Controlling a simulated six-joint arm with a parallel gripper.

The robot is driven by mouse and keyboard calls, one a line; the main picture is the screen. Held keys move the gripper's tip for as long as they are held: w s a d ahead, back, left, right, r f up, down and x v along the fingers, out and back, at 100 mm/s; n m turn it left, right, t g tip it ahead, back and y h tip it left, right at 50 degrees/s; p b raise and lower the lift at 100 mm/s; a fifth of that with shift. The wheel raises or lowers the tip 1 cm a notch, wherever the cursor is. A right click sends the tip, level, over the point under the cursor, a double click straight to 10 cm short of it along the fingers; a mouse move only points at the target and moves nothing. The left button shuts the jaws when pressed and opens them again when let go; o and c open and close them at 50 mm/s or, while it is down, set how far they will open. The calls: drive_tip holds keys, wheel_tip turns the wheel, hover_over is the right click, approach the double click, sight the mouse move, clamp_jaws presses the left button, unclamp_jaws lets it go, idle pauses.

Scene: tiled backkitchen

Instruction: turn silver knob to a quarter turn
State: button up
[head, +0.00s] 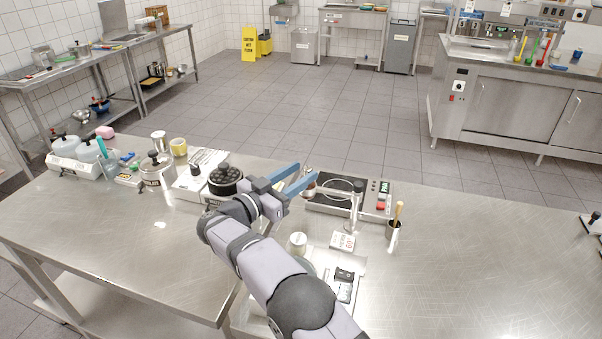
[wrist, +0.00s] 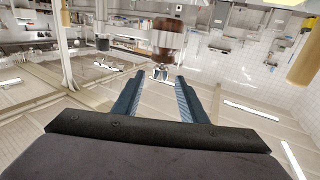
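My gripper (head: 307,175) is over the bench, its two blue fingers apart with nothing between them. It also shows open in the wrist view (wrist: 160,80). A flat steel device with a dark top (head: 328,208) lies just beyond and right of the fingers. Its right-hand panel (head: 383,198) has a small display and red buttons. A small copper-brown round piece (head: 310,190) shows by the fingertips; a brown cylinder (wrist: 168,38) is ahead of the fingers in the wrist view. I cannot pick out a silver knob for sure; the gripper and an upright post hide part of the device.
A steel post (head: 355,208) stands at the device's front. A holder with a wooden handle (head: 394,228) is to its right. A black-topped appliance (head: 225,180) and a lidded steel pot (head: 157,170) stand left of my gripper. The bench's right side is mostly clear.

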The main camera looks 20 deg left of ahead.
wheel_tip(320, 180, up, 12)
drive_tip(key=n+t+y, duration=0.2)
drive_tip(key=n+y, duration=0.3)
drive_tip(key=y, duration=0.2)
hover_over(310, 167)
drive_tip(key=s, duration=0.2)
drive_tip(key=f, duration=0.5)
drive_tip(key=shift+w+a+p, duration=0.2)
drive_tip(key=shift+a+p, duration=0.1)
drive_tip(key=shift+d+f, duration=0.1)
drive_tip(key=shift+f, duration=0.45)
wheel_tip(310, 167, down, 6)
drive_tip(key=shift+f+p, duration=0.15)
drive_tip(key=shift+p, duration=0.6)
drive_tip(key=w+p, duration=0.1)
drive_tip(key=w, duration=0.2)
drive_tip(key=shift+w+d+m, duration=0.1)
drive_tip(key=shift+w+m, duration=0.15)
drive_tip(key=shift+m, duration=0.05)
drive_tip(key=shift+w, duration=0.75)
drive_tip(key=shift+c, duration=0.4)
